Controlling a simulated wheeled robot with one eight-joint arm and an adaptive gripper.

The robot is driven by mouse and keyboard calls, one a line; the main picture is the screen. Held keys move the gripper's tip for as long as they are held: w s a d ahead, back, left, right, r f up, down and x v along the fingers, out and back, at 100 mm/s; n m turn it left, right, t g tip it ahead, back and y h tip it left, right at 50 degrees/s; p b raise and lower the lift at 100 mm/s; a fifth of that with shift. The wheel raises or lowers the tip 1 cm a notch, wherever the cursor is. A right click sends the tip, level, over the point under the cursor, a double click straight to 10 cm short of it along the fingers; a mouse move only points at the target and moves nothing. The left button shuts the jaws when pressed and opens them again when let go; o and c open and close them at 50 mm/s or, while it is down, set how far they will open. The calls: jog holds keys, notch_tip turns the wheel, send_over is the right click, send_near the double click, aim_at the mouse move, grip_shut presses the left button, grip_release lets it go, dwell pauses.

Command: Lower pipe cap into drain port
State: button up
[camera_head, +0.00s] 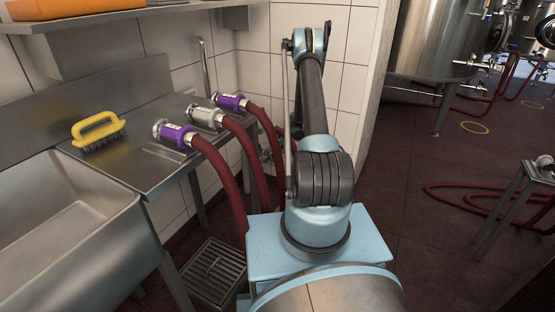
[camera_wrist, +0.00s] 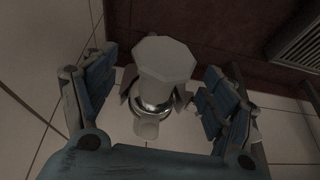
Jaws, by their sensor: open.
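In the wrist view, my gripper (camera_wrist: 160,72) is open, with one blue-padded finger on each side of a pale fitting. The fitting has a white, eight-sided end piece (camera_wrist: 163,58) above a shiny metal collar (camera_wrist: 150,104) with dark side tabs. A small round pale part shows below the collar. Gaps show between the fingers and the fitting. I cannot tell whether the white piece is the pipe cap, or which part is the drain port. In the head view my arm hides the gripper and this fitting.
A floor grate (camera_head: 212,271) lies beside the steel sink (camera_head: 75,235); a grate (camera_wrist: 299,38) also shows in the wrist view. Red hoses (camera_head: 222,178) with purple and grey couplings hang off the steel counter (camera_head: 140,165), near a yellow brush (camera_head: 97,130). White tiled wall (camera_head: 268,75) stands close to my arm.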

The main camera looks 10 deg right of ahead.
jog(key=v, duration=0.9)
